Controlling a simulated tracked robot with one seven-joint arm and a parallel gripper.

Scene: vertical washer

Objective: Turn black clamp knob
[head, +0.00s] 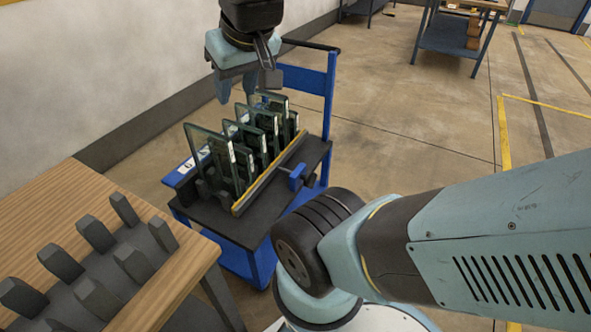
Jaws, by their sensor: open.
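A small blue clamp (297,172) sits at the right side of a blue cart (328,95), beside a long bar with a yellow edge. A small dark part at its right end looks like the black clamp knob (311,180), though it is too small to make out clearly. My gripper (238,88) hangs above the back left of the cart, pointing down with its fingers apart. It is behind and to the left of the clamp and apart from it. I see nothing between the fingers, though their tips are close to the panels in the picture.
Several upright glass panels (203,142) stand in a row on the cart, between my gripper and the clamp. A wooden table (60,205) with dark slotted blocks (97,234) is at the front left. The wall is close behind the cart. Open floor (420,125) lies to the right.

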